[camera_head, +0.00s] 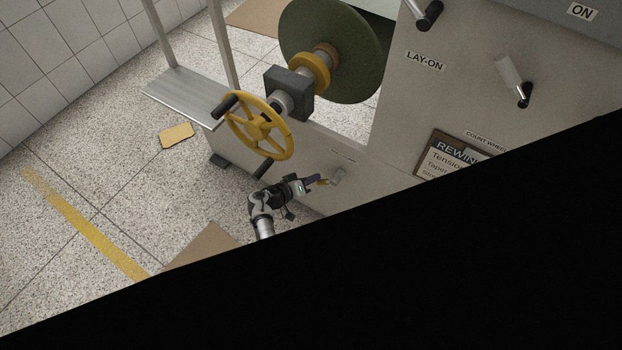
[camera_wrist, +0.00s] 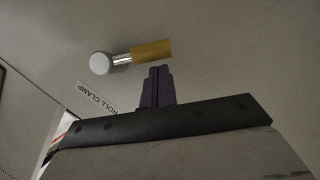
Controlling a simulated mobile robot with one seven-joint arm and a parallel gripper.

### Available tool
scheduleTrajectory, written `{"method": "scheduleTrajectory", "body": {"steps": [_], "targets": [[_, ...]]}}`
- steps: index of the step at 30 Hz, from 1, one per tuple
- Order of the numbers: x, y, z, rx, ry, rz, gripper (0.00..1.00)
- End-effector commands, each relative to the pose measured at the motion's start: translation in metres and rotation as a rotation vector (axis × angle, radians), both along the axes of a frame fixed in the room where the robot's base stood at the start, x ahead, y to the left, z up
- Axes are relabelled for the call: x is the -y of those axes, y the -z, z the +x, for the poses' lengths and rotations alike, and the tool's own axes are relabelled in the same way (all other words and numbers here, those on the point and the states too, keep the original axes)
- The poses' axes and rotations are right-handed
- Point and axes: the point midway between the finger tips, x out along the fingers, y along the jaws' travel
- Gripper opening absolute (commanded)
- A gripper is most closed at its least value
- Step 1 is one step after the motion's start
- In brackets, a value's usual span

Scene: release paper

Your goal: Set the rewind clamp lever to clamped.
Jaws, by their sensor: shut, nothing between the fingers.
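A small lever with a yellow grip (camera_wrist: 152,49) and a pale round hub (camera_wrist: 100,63) is on the grey machine panel. In the wrist view the grip points right from the hub. A label reading "ROLL CLAMP" (camera_wrist: 95,97) is beside it. My gripper (camera_wrist: 160,69) has its purple fingers shut and empty, with the tips just below the yellow grip; I cannot tell whether they touch. In the head view the lever hub (camera_head: 338,174) is low on the panel, with the grip to its left, partly hidden by my gripper (camera_head: 318,179).
A yellow handwheel (camera_head: 286,142) with dark handles stands close above my arm. A dark green roll (camera_head: 335,50) is behind it. A metal step (camera_head: 185,96) is at left. Other levers (camera_head: 513,80) and a sign (camera_head: 448,157) are on the panel. Black covers the lower right.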

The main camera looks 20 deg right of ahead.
Motion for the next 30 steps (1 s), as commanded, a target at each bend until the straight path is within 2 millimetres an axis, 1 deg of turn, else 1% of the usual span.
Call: {"method": "scheduleTrajectory", "body": {"steps": [6,10,15,30], "targets": [[0.002,0.016,-0.003,-0.089,0.0,-0.069,0.0],[0.004,0.021,-0.006,-0.159,0.001,-0.123,0.0],[0.005,0.02,-0.008,-0.206,0.001,-0.158,0.0],[0.005,0.019,-0.008,-0.208,0.002,-0.159,0.0]]}}
